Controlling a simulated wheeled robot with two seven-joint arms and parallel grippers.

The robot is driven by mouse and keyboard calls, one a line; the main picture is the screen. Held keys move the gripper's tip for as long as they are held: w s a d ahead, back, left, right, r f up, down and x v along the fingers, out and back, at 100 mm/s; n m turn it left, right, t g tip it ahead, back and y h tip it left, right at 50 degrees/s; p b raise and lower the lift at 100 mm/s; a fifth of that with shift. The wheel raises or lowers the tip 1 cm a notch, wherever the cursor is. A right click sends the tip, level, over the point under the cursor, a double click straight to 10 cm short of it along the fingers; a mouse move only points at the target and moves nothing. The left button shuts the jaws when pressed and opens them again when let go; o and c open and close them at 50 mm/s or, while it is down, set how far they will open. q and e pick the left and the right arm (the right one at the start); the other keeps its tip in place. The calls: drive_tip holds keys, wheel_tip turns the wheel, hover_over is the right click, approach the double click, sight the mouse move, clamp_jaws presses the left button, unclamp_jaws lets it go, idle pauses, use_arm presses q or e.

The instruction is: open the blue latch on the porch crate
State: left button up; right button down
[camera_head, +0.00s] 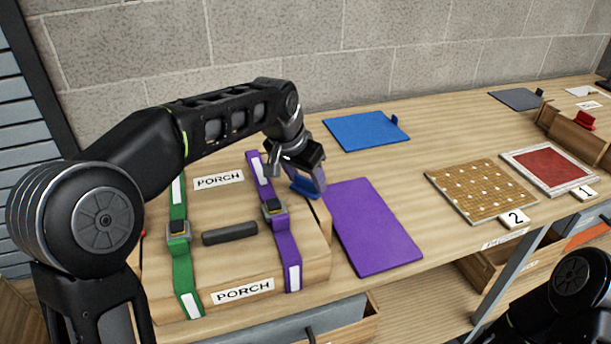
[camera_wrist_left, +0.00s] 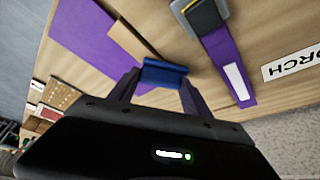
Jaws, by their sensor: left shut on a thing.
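The porch crate (camera_head: 215,269) is a wooden box marked PORCH at the left of the bench. A green strap (camera_head: 183,262) and a purple strap (camera_head: 287,248), each with a buckle, cross its lid, with a dark handle (camera_head: 230,234) between them. The blue latch (camera_head: 303,188) is at the crate's right side, partly hidden by my left gripper (camera_head: 309,181). In the left wrist view the latch (camera_wrist_left: 163,72) sits between the two fingers of my left gripper (camera_wrist_left: 160,87), which is shut on it. How far the latch is turned cannot be told. My right gripper is out of view.
A purple mat (camera_head: 374,228) lies right of the crate, and a blue clipboard-like panel (camera_head: 364,131) lies behind. Wooden boxes (camera_head: 580,142) stand at the far right.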

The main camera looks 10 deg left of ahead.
use_arm(q)
drive_tip(key=m, duration=0.1)
drive_tip(key=m+h+p, duration=0.1)
drive_tip(key=m, duration=0.1)
drive_tip(key=shift+w+r+g, duration=0.1)
drive_tip(key=shift+w+g, duration=0.2)
drive_tip(key=shift+m, duration=0.4)
drive_tip(key=o, duration=1.4)
drive_tip(key=shift+c, duration=0.2)
drive_tip(key=v, duration=0.7)
drive_tip(key=shift+r+b, duration=0.3)
drive_tip(key=shift+b, duration=0.05)
drive_tip(key=shift+s+a, duration=0.1)
drive_tip(key=shift+a, duration=0.05)
